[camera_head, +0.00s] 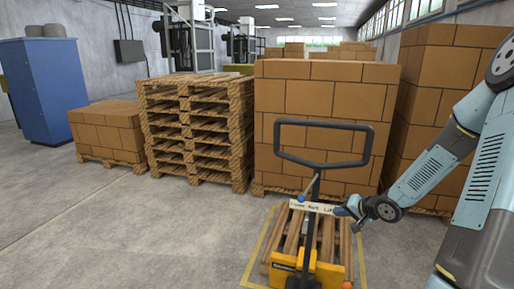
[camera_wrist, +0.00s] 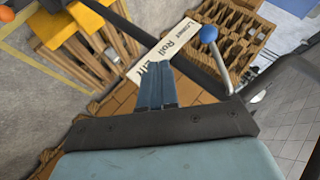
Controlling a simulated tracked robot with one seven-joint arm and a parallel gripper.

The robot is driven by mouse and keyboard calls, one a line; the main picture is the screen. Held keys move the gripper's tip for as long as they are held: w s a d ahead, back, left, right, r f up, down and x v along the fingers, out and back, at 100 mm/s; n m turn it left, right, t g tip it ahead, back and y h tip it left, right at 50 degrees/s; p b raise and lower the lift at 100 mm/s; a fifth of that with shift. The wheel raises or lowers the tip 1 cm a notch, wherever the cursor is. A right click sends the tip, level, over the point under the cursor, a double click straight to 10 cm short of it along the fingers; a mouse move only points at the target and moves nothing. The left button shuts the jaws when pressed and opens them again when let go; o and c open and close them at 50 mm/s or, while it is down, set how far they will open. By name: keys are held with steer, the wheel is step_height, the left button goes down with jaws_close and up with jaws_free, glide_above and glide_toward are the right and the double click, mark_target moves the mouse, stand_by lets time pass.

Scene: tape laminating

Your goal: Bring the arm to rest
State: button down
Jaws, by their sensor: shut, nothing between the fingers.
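My arm reaches in from the right in the head view, and my gripper (camera_head: 341,211) is beside the label strip on a pallet jack. In the wrist view my gripper's fingers (camera_wrist: 153,66) are together and empty, their tips overlapping the white label strip (camera_wrist: 176,40). The strip, lettered "Lower", "Roll" and "Lift", also shows in the head view (camera_head: 310,207). A lever with a blue knob (camera_wrist: 208,33) stands near the fingers; the knob is also in the head view (camera_head: 301,199). I cannot tell whether the fingertips touch the strip.
The pallet jack's black handle (camera_head: 325,124) rises in front of stacked brown boxes (camera_head: 330,85). Its yellow base (camera_head: 324,272) stands by a wooden pallet inside yellow floor lines. Stacked pallets (camera_head: 196,125) and a blue cabinet (camera_head: 45,90) are left. The left foreground floor is clear.

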steer(key=s+r+n+g+h, duration=0.15)
steer(key=s+r+h, duration=0.3)
steer(key=r, duration=0.55)
steer(key=s+r+n+g+h, duration=0.1)
steer(key=s+r+n+h, duration=0.1)
steer(key=s+r+h, duration=0.5)
steer(key=s+a+r+n+y, duration=0.1)
steer(key=s+a+r+y, duration=0.2)
steer(key=s, duration=0.6)
steer(key=s+a+r+n+y, duration=0.1)
steer(key=s+a+r+y, duration=0.2)
steer(key=s+a+r, duration=0.3)
steer(key=s+r+g, duration=0.1)
steer(key=s+r, duration=0.1)
steer(key=s, duration=0.1)
steer(key=shift+s+r, duration=0.15)
steer(key=shift+s, duration=0.1)
